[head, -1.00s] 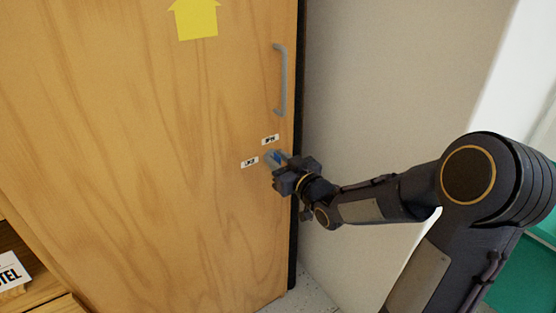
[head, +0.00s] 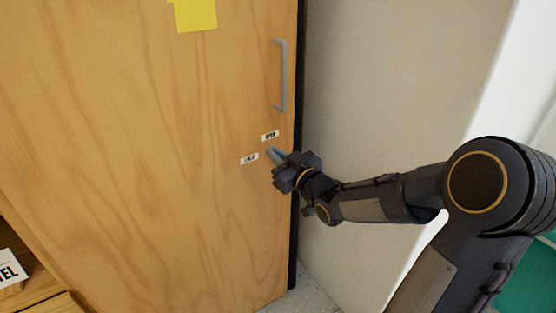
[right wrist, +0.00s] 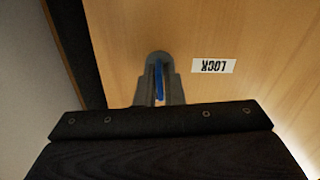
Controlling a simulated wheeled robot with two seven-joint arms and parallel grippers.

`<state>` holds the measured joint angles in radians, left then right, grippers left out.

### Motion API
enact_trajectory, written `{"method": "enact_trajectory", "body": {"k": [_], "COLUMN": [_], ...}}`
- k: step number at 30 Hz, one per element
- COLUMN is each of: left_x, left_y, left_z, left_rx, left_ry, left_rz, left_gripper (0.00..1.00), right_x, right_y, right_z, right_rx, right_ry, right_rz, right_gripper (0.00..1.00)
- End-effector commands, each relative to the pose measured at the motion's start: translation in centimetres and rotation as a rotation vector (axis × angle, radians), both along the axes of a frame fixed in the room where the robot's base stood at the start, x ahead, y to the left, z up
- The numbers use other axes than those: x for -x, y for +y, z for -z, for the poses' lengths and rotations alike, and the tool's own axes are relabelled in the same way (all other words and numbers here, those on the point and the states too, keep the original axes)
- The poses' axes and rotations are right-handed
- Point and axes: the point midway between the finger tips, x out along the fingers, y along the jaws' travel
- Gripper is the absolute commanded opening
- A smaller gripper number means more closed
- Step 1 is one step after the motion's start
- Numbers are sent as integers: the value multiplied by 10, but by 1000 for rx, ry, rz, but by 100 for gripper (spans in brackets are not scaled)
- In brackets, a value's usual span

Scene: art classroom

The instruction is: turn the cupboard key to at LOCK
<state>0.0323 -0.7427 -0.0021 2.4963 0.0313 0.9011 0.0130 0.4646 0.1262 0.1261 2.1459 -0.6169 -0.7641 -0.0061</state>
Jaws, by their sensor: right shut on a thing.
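The wooden cupboard door (head: 150,180) fills the left of the head view. An OPEN label (head: 270,135) sits above the lock, and a LOCK label (head: 249,159) sits left of it. My right gripper (head: 275,154) is at the lock, its fingers reaching to the door. In the right wrist view, a blue key (right wrist: 159,82) shows as a thin strip between the fingertips, which are shut on it. The LOCK label (right wrist: 213,66) appears upside down there, right of the fingers. My left gripper is not in view.
A grey bar handle (head: 281,75) is above the lock near the door's right edge. A yellow paper shape (head: 195,14) is on the door. A pale wall (head: 380,90) stands right of the door. A wooden shelf with a lettered card (head: 10,270) is at lower left.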

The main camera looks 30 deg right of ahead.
Motion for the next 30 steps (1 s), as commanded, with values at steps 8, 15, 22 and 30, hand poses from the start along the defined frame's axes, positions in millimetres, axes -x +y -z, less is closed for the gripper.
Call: {"method": "enact_trajectory", "body": {"k": [8,15,22,30], "left_x": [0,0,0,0], "left_y": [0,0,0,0], "left_z": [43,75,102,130], "left_rx": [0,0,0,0], "left_ry": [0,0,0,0], "left_rz": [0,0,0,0], "left_gripper": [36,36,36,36], "right_x": [0,0,0,0], "right_y": [1,2,2,3], "right_z": [6,6,6,6], "right_rx": [227,455,673,929], "right_ry": [-25,-41,-58,-77], "right_rz": [0,0,1,1], "right_gripper": [0,0,0,0]}}
